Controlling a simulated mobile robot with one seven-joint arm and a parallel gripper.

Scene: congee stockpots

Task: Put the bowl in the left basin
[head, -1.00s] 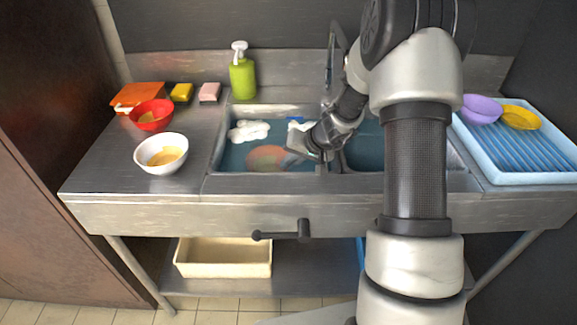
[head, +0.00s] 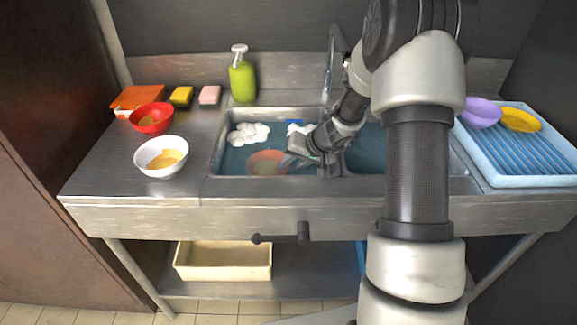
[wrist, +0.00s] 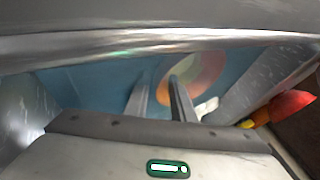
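An orange-pink bowl (head: 266,160) is in the left basin (head: 213,160), low in the blue water near the front wall. It also shows in the wrist view as a round bowl (wrist: 210,68) with orange, pink and greenish bands. My gripper (head: 288,161) is down inside the left basin at the bowl's right side. In the wrist view its two fingers stand apart, one overlapping the bowl's near edge and the other beside it. Whether they touch the bowl is unclear.
White foam (head: 248,133) floats in the left basin. A white bowl (head: 145,166) and a red bowl (head: 139,125) stand on the left counter. A green soap bottle (head: 242,78) is behind the basin. A blue rack (head: 520,160) with purple and yellow bowls is at the right.

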